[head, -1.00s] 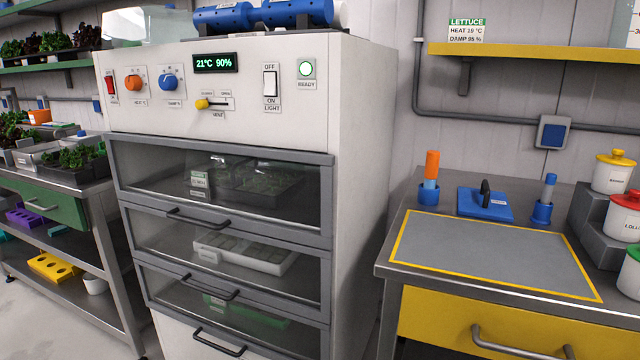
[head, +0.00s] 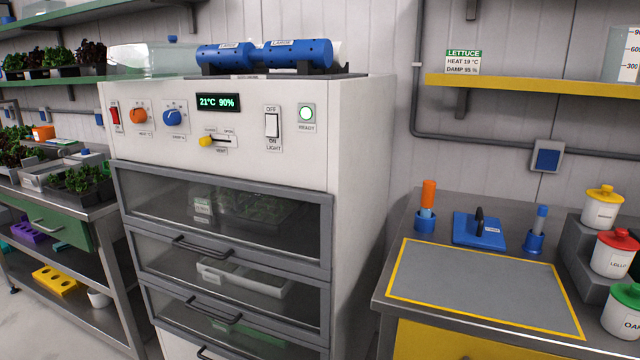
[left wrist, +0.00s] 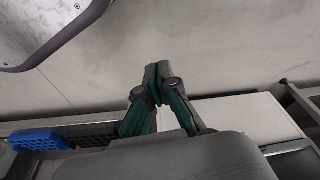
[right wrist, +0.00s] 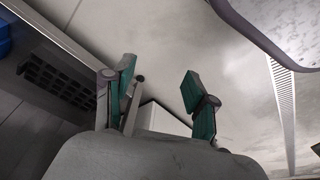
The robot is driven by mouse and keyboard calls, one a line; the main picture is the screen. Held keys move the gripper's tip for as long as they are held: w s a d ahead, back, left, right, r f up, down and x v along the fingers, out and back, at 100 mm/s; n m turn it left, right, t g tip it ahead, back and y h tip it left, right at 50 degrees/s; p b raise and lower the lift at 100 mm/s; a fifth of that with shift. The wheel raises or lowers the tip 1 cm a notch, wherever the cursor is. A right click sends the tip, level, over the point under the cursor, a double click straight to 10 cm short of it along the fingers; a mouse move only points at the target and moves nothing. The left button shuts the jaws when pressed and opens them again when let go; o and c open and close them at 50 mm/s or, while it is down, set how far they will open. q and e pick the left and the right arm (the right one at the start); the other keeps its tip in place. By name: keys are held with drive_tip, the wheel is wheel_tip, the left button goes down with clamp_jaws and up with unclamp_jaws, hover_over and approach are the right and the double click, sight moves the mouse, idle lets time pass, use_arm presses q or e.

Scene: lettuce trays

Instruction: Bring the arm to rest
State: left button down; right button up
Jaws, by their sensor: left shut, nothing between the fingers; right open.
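My left gripper (left wrist: 158,85) shows in the left wrist view with its green-sided fingers together and nothing between them. My right gripper (right wrist: 158,90) shows in the right wrist view with its fingers spread wide and nothing between them. Neither gripper nor arm shows in the head view. Both grippers are clear of the things around them as far as I can see. The white cabinet (head: 365,150) stands ahead, with its glazed drawers (head: 225,212) shut.
A steel bench on the right holds a yellow-edged grey mat (head: 480,285), a blue block with a black handle (head: 479,231) and lidded jars (head: 611,255). Planted trays (head: 82,187) stand on the left bench. A yellow shelf (head: 530,86) hangs at the right.

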use_arm(q)
drive_tip(key=s+a+f+p, duration=0.1)
drive_tip(key=s+f+p, duration=0.3)
drive_tip(key=s, duration=0.5)
drive_tip(key=s+a+f+g+p, duration=0.1)
drive_tip(key=s+a+f+p, duration=0.1)
drive_tip(key=s+p, duration=0.6)
drive_tip(key=shift+s+f+g, duration=0.3)
drive_tip(key=shift+s+f, duration=0.45)
drive_tip(key=shift+f, duration=0.1)
use_arm(e)
drive_tip(key=s+d+f, duration=0.1)
drive_tip(key=s+f, duration=0.3)
drive_tip(key=s, duration=0.5)
drive_tip(key=s+d+f+g, duration=0.1)
drive_tip(key=s+d+f, duration=0.1)
drive_tip(key=s, duration=0.7)
drive_tip(key=shift+s+d+f+g, duration=0.15)
drive_tip(key=shift+s+f+g, duration=0.15)
drive_tip(key=shift+f, duration=0.55)
use_arm(q)
drive_tip(key=shift+a, duration=0.1)
